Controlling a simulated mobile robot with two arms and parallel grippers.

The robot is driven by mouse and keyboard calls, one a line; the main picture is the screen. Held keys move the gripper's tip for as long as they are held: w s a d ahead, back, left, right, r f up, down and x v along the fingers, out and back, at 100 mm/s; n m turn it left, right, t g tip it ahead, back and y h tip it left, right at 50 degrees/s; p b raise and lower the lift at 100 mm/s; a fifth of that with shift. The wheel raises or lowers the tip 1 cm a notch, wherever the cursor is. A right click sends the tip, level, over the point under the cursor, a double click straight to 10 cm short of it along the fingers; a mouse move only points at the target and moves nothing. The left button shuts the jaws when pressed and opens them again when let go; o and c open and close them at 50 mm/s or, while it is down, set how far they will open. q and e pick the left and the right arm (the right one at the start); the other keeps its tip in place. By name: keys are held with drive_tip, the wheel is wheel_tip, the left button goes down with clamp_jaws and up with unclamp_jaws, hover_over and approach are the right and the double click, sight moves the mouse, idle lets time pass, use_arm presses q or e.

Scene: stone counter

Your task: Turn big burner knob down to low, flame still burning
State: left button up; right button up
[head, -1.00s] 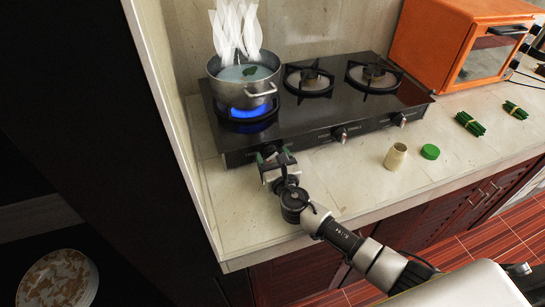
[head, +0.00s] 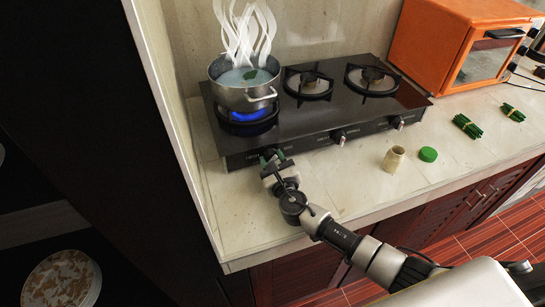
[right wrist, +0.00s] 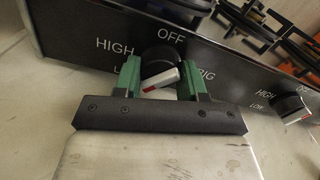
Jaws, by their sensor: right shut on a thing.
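The big burner knob (right wrist: 157,62) is black with a white bar marked red. In the right wrist view the bar is tilted, its red end toward the lower left. My right gripper (right wrist: 160,80) is shut on the knob, one green finger on each side. In the head view my right gripper (head: 271,157) is at the stove front, mostly hiding this knob. A small blue flame (head: 249,115) burns under the steaming metal pot (head: 245,97) on the left burner. The panel shows HIGH at left and OFF above; LOW is partly hidden by a finger. My left gripper is not in view.
The black stove (head: 325,123) has two other burners without flame and two more knobs (head: 339,138) to the right. A beige jar (head: 394,159), green lid (head: 428,154), green bundles (head: 468,125) and orange oven (head: 455,45) are at right. The counter front is clear.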

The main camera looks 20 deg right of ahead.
drive_tip(key=shift+n+p, duration=1.05)
drive_tip(key=shift+n, duration=0.85)
drive_tip(key=o, duration=0.9)
drive_tip(key=shift+o, duration=0.2)
drive_tip(key=s, duration=1.1)
drive_tip(key=shift+d, duration=0.2)
